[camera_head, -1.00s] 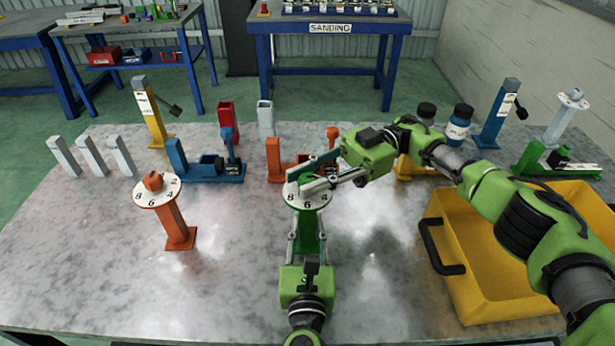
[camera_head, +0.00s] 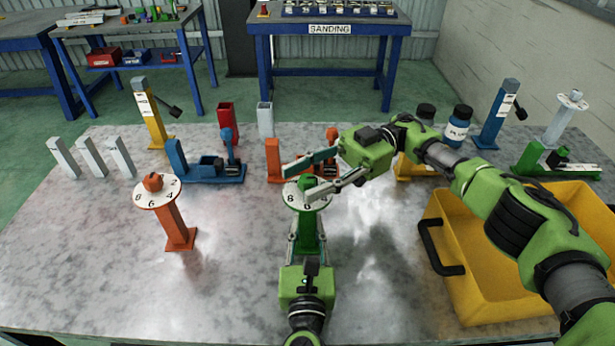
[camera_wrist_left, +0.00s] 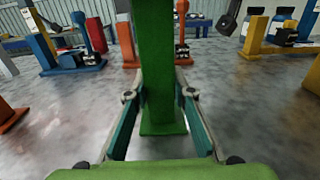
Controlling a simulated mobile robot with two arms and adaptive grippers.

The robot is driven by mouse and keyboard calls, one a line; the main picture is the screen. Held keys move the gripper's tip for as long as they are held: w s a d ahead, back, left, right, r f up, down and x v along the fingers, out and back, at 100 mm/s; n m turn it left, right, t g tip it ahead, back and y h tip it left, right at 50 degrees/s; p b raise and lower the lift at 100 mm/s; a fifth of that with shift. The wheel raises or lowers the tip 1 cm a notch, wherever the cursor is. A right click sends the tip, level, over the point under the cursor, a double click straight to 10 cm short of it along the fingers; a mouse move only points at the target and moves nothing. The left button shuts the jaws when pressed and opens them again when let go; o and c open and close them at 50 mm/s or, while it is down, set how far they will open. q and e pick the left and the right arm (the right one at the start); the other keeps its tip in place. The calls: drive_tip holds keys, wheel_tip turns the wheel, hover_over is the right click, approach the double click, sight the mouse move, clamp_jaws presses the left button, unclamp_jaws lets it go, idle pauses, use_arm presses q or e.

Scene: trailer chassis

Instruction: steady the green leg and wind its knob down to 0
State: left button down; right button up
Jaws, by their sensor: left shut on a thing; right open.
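The green leg (camera_head: 307,230) stands upright on the table in the middle of the head view, with a white numbered dial (camera_head: 293,202) on top. Its green knob (camera_head: 307,182) shows above the dial, partly behind a finger. My left gripper (camera_head: 307,238) is shut on the leg's post from the front, below the dial. In the left wrist view, the green post (camera_wrist_left: 158,60) rises between the two fingers, its foot on the table. My right gripper (camera_head: 297,184) is open at the knob, one finger behind it and one in front. Part of the dial is hidden by the front finger.
An orange leg (camera_head: 175,222) with its own dial stands to the left. Blue (camera_head: 205,170) and orange (camera_head: 275,160) assemblies stand behind. A yellow bin (camera_head: 480,275) takes up the right. The table's front left is clear.

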sight(308, 178)
wheel_tip(308, 178, up, 10)
idle(0.5)
